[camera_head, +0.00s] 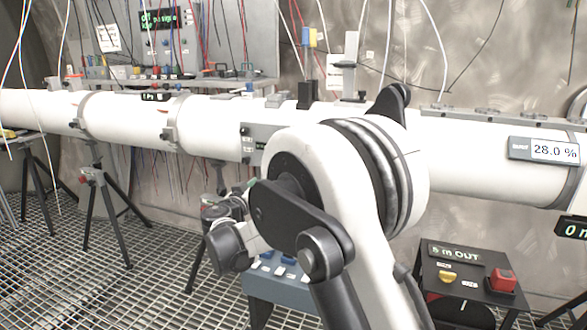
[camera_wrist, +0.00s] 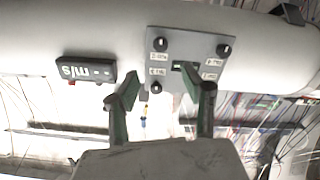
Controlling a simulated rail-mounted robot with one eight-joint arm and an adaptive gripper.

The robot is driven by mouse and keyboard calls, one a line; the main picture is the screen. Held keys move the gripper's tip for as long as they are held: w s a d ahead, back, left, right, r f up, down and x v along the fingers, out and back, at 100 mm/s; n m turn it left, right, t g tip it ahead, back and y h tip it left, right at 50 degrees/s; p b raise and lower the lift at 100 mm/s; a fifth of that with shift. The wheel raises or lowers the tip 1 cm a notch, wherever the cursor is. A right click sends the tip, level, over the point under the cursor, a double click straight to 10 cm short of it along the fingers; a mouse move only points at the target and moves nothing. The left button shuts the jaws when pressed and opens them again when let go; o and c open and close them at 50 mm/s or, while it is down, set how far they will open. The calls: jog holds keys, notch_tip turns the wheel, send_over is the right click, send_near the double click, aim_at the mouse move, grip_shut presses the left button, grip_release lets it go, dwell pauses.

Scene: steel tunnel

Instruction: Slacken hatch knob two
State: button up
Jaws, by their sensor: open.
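In the wrist view a grey hatch plate (camera_wrist: 190,50) with black round knobs at its corners sits on the white pipe. Knobs show at upper left (camera_wrist: 160,43), upper right (camera_wrist: 223,50) and lower left (camera_wrist: 156,87); the lower right corner is partly hidden by my finger. Small labels beside the knobs are too blurred to read, so I cannot tell which is knob two. My gripper (camera_wrist: 158,80) is open and empty, its fingers spread either side of the lower left knob. In the head view the plate (camera_head: 250,138) is partly hidden behind my arm.
The white pipe (camera_head: 470,155) crosses the tunnel. A small m/s display (camera_wrist: 86,70) juts from it left of the plate. Tripods (camera_head: 105,215) stand on the grating, and a black button box (camera_head: 470,275) is at lower right. Loose cables hang around the pipe.

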jog(key=b+x, duration=0.2)
jog(key=x, duration=1.1)
jog(key=shift+w+b, duration=0.35)
jog(key=shift+w, duration=0.05)
grip_shut()
